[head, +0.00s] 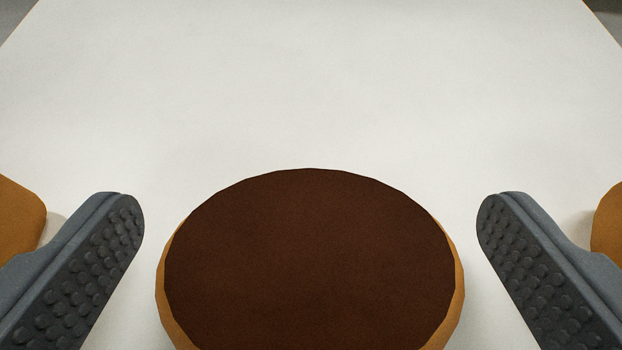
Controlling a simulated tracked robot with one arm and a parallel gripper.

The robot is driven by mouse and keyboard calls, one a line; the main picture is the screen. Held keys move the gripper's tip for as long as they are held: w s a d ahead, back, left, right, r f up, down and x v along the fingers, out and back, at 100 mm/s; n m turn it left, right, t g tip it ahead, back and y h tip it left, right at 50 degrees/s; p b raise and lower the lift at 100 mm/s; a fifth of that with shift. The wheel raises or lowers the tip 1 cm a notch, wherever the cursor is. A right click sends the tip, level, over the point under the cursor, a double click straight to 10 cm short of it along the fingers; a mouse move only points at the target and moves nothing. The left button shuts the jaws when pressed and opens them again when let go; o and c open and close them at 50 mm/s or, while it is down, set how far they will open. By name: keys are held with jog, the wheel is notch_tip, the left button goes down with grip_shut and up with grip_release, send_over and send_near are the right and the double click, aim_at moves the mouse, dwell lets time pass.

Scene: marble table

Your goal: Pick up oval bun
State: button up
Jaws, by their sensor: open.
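The oval bun (310,265) has a dark brown top and a tan-orange side. It lies on the pale table (310,90) at the bottom middle of the head view, and its near edge is cut off by the frame. My gripper (310,215) is open, with one dark studded finger to the left of the bun and one to the right. A gap shows between the bun and each finger, and neither finger touches it.
Part of an orange-tan thing (18,222) shows at the left edge, behind the left finger. A similar one (608,222) shows at the right edge, behind the right finger. The table beyond the bun is clear up to its far corners.

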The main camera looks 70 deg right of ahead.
aim_at(331, 272)
jog(key=shift+w+d+f, duration=0.1)
jog(key=shift+d+f, duration=0.15)
jog(key=c, duration=1.1)
jog(key=shift+o, duration=0.2)
jog(key=shift+r, duration=0.15)
jog(key=shift+r+p, duration=0.45)
jog(key=shift+r, duration=1)
jog(key=shift+s+r, duration=0.25)
jog(key=s, duration=0.5)
jog(key=s+a+r, duration=0.1)
jog(key=s, duration=0.9)
jog(key=shift+s+a+r, duration=0.15)
jog(key=shift+s+a, duration=0.1)
jog(key=shift+a, duration=0.15)
